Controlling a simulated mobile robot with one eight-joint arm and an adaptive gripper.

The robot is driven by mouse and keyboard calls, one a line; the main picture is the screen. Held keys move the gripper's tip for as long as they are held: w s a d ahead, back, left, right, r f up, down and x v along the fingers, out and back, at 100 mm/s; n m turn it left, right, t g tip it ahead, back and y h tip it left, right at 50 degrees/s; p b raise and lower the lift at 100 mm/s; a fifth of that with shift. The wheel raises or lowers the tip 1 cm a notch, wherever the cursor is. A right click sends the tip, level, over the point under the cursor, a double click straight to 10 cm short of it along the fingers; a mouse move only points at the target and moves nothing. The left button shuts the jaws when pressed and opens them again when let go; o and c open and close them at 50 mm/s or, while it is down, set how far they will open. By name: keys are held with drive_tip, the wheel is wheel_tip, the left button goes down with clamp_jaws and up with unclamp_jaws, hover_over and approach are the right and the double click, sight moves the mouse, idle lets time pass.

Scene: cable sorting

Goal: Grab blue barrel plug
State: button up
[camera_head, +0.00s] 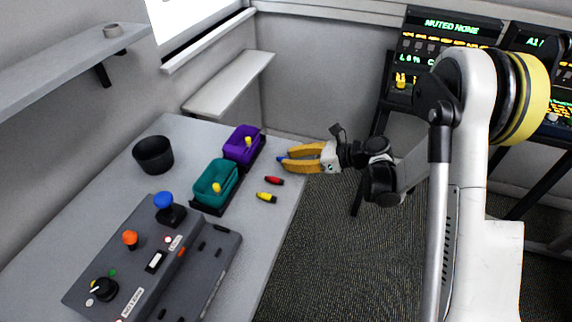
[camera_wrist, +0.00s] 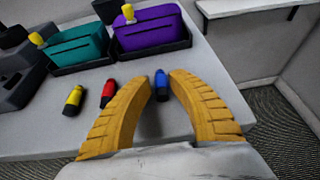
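The blue barrel plug (camera_wrist: 161,86) lies on the table, showing between the tips of my gripper (camera_wrist: 160,80) in the wrist view. It has a dark end pointing toward me. My gripper has two yellow curved fingers, open, with a gap on both sides of the plug. In the head view my gripper (camera_head: 283,163) is at the table's right edge, and only a small blue bit of the plug (camera_head: 281,158) shows at its tips. A red plug (camera_wrist: 108,94) and a yellow plug (camera_wrist: 73,100) lie left of my fingers.
A teal bin (camera_head: 198,190) and a purple bin (camera_head: 230,149) stand in dark trays behind the plugs, each with a yellow piece. A black cup (camera_head: 153,155) and a control panel (camera_head: 150,262) occupy the table's left and front. A wall shelf (camera_wrist: 240,8) is beyond.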

drive_tip(key=shift+x, duration=0.9)
drive_tip(key=shift+d+r, duration=0.1)
clamp_jaws()
